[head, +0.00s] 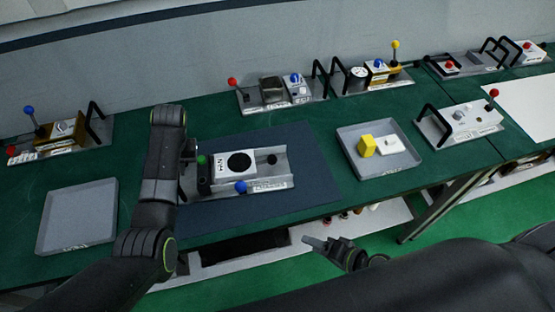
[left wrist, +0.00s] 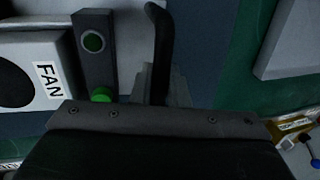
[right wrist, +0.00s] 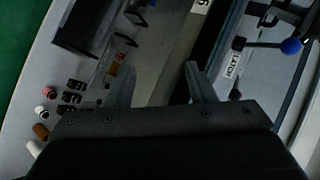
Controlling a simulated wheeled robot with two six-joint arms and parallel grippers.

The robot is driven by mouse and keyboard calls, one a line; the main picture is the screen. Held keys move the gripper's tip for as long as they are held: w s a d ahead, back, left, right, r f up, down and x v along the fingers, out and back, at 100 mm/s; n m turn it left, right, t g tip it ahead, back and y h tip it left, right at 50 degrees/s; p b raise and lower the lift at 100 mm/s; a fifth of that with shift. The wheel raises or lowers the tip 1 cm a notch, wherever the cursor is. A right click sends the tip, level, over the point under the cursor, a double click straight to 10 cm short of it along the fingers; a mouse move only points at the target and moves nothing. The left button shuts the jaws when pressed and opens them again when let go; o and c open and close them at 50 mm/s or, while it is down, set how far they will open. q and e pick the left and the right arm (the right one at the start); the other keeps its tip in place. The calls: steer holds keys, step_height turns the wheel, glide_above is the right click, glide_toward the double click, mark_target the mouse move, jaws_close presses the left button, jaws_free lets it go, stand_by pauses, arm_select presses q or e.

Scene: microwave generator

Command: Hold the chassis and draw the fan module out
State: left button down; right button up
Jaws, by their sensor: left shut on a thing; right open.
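The chassis (head: 280,184) is a grey open bay on the dark blue mat. The fan module (head: 222,173), a white box with a black round fan face, sits in its left part; its FAN label (left wrist: 48,80) shows in the left wrist view. My left gripper (head: 189,152) is shut on the chassis's black handle (left wrist: 158,45) at the left end. A blue-knobbed lever (head: 241,187) is at the chassis front; its knob also shows in the right wrist view (right wrist: 290,46), near a LATCH label. My right gripper (head: 316,242) is open and empty, in front of the table edge.
An empty grey tray (head: 78,238) lies at the left. Another tray (head: 405,160) at the right holds a yellow block (head: 366,146) and a white part (head: 390,146). Several other handled units stand along the back. The mat (head: 318,185) right of the chassis is clear.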

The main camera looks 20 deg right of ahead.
mark_target(276, 160)
steer(key=w+r+n, duration=0.1)
steer(key=w+r, duration=0.1)
steer(key=r, duration=0.2)
steer(key=w+d+r+n+t+y, duration=0.1)
steer(key=w+r+n, duration=0.1)
steer(key=w+r, duration=0.1)
steer(key=w+r+n+t, duration=0.1)
steer(key=w+r+n, duration=0.1)
steer(key=r, duration=0.3)
steer(key=shift+w+d, duration=0.35)
steer(key=shift+w, duration=0.15)
steer(key=w+a+f+n, duration=0.1)
steer(key=w+a+n, duration=0.1)
steer(key=w, duration=0.3)
steer(key=w+a+n, duration=0.2)
steer(key=w, duration=0.3)
steer(key=w+a+f+n+h, duration=0.1)
steer(key=w+a+n, duration=0.1)
steer(key=w, duration=0.4)
steer(key=shift+f+n+t, duration=0.3)
steer(key=shift+n, duration=0.3)
